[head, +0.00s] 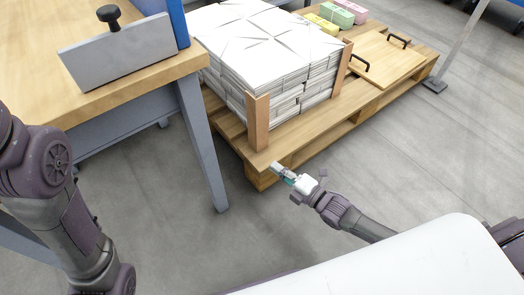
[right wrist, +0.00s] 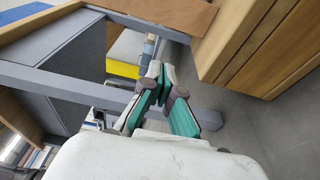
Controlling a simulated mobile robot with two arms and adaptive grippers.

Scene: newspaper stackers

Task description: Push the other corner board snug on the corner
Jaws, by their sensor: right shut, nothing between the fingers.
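A stack of white newspapers (head: 262,45) sits on a wooden pallet (head: 318,130) in the head view. One brown corner board (head: 257,122) stands upright at the stack's near corner. Another corner board (head: 342,68) stands upright at its right corner, leaning slightly. I cannot tell whether either board touches the papers along its full height. My right gripper (head: 283,172) is shut and empty, just off the pallet's near edge, below the near board and apart from it. Its closed fingers (right wrist: 158,82) also show in the right wrist view. My left arm shows at the left, its gripper out of frame.
A wood-topped table (head: 130,82) with grey legs stands left of the pallet. A wooden board with black handles (head: 385,62) lies on the pallet's right part. Green (head: 336,14) and pink (head: 351,8) bundles lie behind. Grey floor is clear in front of the pallet.

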